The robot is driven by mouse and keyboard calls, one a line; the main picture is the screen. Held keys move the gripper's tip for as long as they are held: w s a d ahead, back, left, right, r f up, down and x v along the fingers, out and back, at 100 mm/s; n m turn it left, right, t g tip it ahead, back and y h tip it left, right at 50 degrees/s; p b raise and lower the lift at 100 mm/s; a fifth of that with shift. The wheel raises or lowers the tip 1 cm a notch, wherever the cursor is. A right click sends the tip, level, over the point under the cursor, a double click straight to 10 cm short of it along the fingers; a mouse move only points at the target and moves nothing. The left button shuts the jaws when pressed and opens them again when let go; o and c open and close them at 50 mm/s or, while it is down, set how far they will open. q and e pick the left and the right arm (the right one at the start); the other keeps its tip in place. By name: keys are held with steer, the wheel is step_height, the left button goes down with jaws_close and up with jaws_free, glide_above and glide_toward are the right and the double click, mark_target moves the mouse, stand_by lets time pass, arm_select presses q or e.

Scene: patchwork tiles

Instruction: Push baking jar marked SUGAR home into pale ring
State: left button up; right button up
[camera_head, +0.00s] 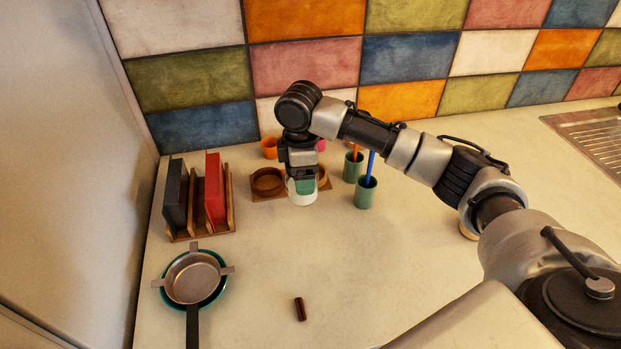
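A jar with a white body and a green upper part (302,196) stands at the front edge of a brown wooden board (288,195); no marking on it is readable. My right gripper (303,176) points down at the top of this jar, touching or very near it. Its fingers are too small and dark to show whether they grip. A pale ring (323,176) on the board shows just right of the jar, mostly hidden by the jar and gripper. A dark brown ring (268,182) lies left of it, empty. My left gripper is not in view.
Two green cups (365,194) with orange and blue sticks stand close right of the board. An orange cup (269,148) is behind it. A rack (230,205) with red and black slabs and a pan (193,280) are left. A dark cylinder (300,309) lies on open counter in front.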

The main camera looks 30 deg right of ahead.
steer(key=shift+w+d+r+n, duration=1.85)
steer(key=shift+w+d+n, duration=1.75)
steer(key=shift+w+n, duration=2.2)
steer(key=shift+n, duration=0.6)
steer(key=f, duration=0.3)
steer(key=s+f+p, duration=0.1)
steer(key=f, duration=0.5)
steer(key=shift+s, duration=0.2)
steer(key=shift+f, duration=0.4)
steer(key=shift+f, duration=0.1)
steer(key=o, duration=1.1)
